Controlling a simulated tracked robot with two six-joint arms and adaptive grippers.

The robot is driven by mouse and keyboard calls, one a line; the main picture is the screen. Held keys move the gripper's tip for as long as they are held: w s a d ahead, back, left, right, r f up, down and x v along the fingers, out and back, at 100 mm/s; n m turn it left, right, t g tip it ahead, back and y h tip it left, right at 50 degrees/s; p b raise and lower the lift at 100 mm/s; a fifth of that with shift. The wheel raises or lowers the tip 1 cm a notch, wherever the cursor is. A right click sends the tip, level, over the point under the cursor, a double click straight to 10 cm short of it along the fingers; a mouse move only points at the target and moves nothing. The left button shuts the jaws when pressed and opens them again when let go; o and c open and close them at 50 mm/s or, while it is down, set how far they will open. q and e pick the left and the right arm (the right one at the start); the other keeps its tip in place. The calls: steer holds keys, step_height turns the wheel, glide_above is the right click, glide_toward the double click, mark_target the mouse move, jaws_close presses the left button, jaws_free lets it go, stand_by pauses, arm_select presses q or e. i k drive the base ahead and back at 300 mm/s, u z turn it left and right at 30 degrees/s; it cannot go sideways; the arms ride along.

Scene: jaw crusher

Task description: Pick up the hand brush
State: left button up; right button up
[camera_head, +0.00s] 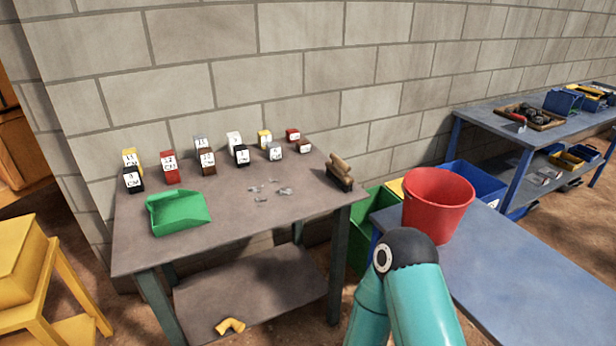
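The hand brush (341,171) has a brown wooden handle and dark bristles. It rests on the grey-brown table (240,225) near its right end, close to the block wall. Neither of my grippers is in view. A teal link of one of my arms, with a dark rounded joint, shows at the bottom right of the middle, in front of the table and below the brush. Nothing touches the brush.
A green dustpan (178,212) lies at the table's left. Grey fragments (284,191) lie mid-table, with several numbered blocks (170,168) behind. A red bucket (437,205) stands on the blue table (520,265) at right. A yellow stand (25,265) is at left.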

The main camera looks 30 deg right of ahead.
mark_target(337, 171)
steer(key=k, duration=0.65)
steer(key=z, duration=0.4)
steer(key=i, duration=0.75)
steer(key=z, duration=0.45)
steer(key=i, duration=1.3)
steer(key=u, duration=0.85)
